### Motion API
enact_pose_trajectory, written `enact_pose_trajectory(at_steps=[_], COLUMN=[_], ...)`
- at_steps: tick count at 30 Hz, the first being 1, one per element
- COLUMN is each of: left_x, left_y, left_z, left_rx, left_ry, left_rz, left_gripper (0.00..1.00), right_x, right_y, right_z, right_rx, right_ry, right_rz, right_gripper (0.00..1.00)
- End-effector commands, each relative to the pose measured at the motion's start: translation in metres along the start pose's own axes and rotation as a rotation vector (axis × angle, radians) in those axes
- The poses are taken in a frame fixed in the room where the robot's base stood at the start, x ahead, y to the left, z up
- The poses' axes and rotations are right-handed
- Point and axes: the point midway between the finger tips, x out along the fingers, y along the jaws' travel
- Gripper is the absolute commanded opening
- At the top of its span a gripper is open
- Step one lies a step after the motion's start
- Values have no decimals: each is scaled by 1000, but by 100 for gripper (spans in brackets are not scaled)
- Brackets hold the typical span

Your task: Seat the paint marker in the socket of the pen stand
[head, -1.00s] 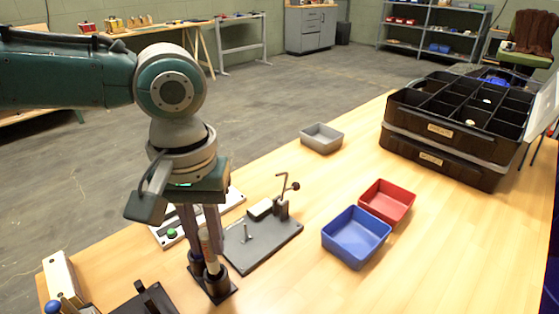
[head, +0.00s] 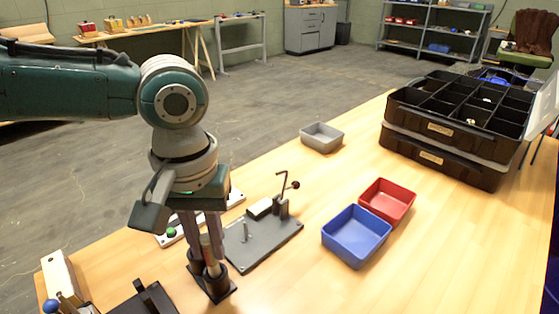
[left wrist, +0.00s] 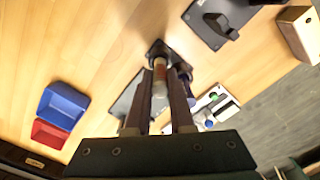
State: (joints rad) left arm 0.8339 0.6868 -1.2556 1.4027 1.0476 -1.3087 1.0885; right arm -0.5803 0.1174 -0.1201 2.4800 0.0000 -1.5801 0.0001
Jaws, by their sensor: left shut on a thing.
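My left gripper (head: 206,256) points straight down over the pen stand (head: 217,293) and is shut on the paint marker (head: 207,248). The marker is upright, with a pale body and a reddish-brown band. In the left wrist view the marker (left wrist: 160,78) lies between my two dark fingers, its far end at the black pen stand (left wrist: 157,47). The marker's lower end meets a dark round socket of the stand; the fingers hide part of it, and I cannot tell how deep it sits. My right gripper is not in view.
A dark plate with a clamp fixture (head: 262,238) lies close right of the stand. A panel with a green button (head: 171,232) is behind my gripper. Blue (head: 356,250) and red (head: 387,215) bins stand farther right. The table's right front is clear.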

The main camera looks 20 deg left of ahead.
Motion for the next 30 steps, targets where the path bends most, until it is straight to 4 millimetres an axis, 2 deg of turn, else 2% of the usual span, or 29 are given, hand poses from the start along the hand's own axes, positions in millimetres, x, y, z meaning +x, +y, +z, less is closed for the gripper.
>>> enact_pose_trajectory(at_steps=[18, 30], left_x=[14, 14], left_y=[0, 0], left_z=[0, 0], left_rx=[-1, 0], left_ry=[-2, -1], left_rz=[-1, -1], left_gripper=[0, 0], right_x=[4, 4], right_y=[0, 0], right_z=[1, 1], right_rx=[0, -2], right_ry=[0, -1], right_rz=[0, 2], right_gripper=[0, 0])
